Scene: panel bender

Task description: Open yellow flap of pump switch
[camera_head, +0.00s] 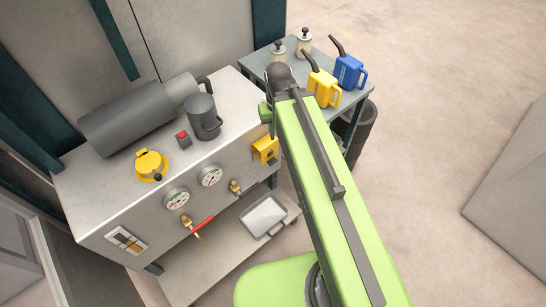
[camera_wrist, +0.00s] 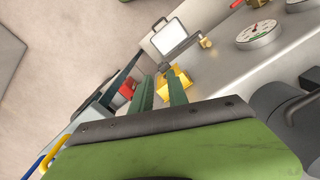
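A yellow box (camera_head: 265,150), which looks like the pump switch, is on the front of the grey cabinet near its right end. Its yellow surface also shows in the wrist view (camera_wrist: 185,81), close to and partly behind my right finger. I cannot tell the flap from the box or how the flap stands. My gripper (camera_wrist: 162,76) has two green fingers apart with a gap between them, and nothing is seen held. Whether the right finger touches the yellow box is unclear. In the head view my arm hides the gripper.
The cabinet top (camera_head: 105,185) holds a dark jug (camera_head: 203,117), a red button (camera_head: 183,139), a yellow-topped part (camera_head: 151,165) and a grey cylinder (camera_head: 125,120). Gauges (camera_head: 211,176) and a red-handled valve (camera_head: 202,225) are on the front. A side table (camera_head: 348,98) bears yellow and blue cans.

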